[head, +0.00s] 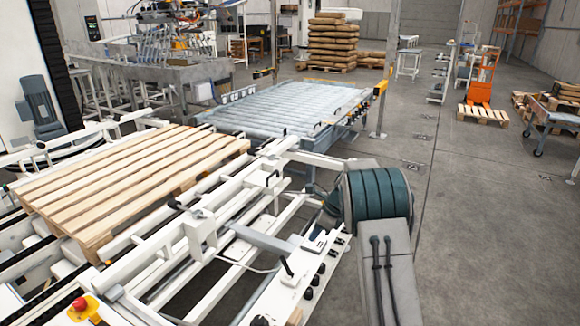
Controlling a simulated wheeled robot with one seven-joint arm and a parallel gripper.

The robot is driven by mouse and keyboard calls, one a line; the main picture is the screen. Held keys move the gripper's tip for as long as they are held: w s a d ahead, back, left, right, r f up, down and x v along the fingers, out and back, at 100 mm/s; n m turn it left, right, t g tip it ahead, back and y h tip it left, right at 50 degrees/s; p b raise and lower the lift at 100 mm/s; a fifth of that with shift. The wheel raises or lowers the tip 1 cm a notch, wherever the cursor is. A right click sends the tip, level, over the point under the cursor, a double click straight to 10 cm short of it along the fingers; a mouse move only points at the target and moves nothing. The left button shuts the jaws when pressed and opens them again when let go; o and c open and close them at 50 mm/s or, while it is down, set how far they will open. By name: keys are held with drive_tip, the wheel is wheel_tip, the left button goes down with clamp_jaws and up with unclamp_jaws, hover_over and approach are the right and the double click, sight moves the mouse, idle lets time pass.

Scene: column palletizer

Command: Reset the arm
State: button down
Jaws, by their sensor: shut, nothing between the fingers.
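No object is named by the task. In front of me is the white frame of the column palletizer (198,232), with a bare wooden pallet (130,180) lying flat on its left part.
A roller conveyor (285,105) stands beyond the frame. A red emergency button (79,303) is at the lower left. A stack of brown sacks (331,42) stands at the back, and an orange pallet truck (481,80) at the right.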

drive_tip(key=s+r+n+h, duration=0.2)
drive_tip(key=s+r+n, duration=0.9)
drive_tip(key=s+r, duration=0.55)
drive_tip(key=s+d+f+n+t+h, duration=0.1)
drive_tip(key=s+n, duration=0.4)
drive_tip(key=s, duration=0.6)
drive_tip(key=s+d+n+h, duration=0.1)
drive_tip(key=s+n, duration=0.5)
drive_tip(key=s, duration=0.5)
drive_tip(key=shift+s+d+f+t+h, duration=0.3)
drive_tip(key=shift+s+f+t+h, duration=0.05)
drive_tip(key=shift+s+t+h, duration=0.05)
